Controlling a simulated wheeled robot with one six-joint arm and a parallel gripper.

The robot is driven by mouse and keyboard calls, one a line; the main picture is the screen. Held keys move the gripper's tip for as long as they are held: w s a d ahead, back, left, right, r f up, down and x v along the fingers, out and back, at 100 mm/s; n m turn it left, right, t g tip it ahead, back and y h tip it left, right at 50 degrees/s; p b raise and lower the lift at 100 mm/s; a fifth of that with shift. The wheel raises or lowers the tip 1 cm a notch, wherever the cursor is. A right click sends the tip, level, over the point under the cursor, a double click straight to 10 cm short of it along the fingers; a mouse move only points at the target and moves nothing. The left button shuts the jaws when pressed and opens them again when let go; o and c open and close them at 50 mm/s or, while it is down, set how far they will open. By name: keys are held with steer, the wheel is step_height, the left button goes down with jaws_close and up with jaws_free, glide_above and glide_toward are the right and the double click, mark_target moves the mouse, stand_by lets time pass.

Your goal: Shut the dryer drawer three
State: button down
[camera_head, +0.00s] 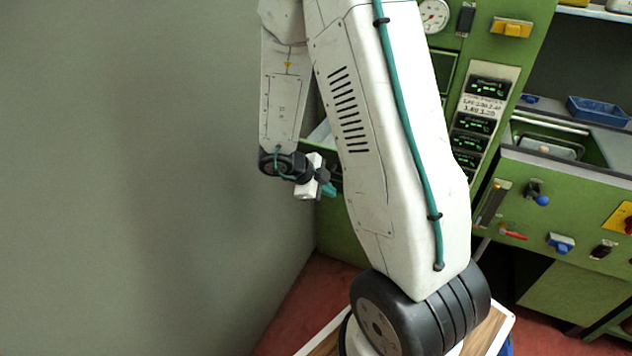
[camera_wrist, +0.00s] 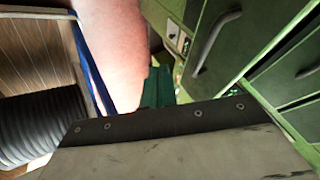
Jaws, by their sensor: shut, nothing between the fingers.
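The green dryer cabinet (camera_head: 335,235) stands behind my arm, which hides most of its front. A green, drawer-like part with a pale inside (camera_head: 322,136) shows just above my gripper, partly hidden by the arm. My gripper (camera_head: 328,190) has teal fingertips and hangs in front of the cabinet at the left. In the wrist view its fingertips (camera_wrist: 158,88) are shut and empty, beside green fronts. One green front (camera_wrist: 222,60) bears a grey bar handle (camera_wrist: 212,42). Another green front with a handle (camera_wrist: 307,72) is at the right edge. I cannot tell which is drawer three.
A grey wall (camera_head: 130,180) closes off the left side. A control panel with green displays (camera_head: 485,110) is right of my arm. A green bench (camera_head: 565,200) with knobs and a blue tray (camera_head: 598,111) stands further right. Red floor (camera_head: 310,300) shows below the gripper.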

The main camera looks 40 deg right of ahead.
steer(key=shift+w+d+f, duration=0.15)
steer(key=shift+w+d, duration=0.05)
steer(key=shift+d, duration=0.6)
steer(key=shift+w+d+f, duration=0.1)
steer(key=shift+w+d, duration=0.05)
steer(key=shift+d, duration=0.7)
steer(key=shift+w+d+f, duration=0.15)
steer(key=shift+w+d, duration=0.05)
steer(key=shift+d, duration=0.6)
steer(key=shift+d, duration=0.1)
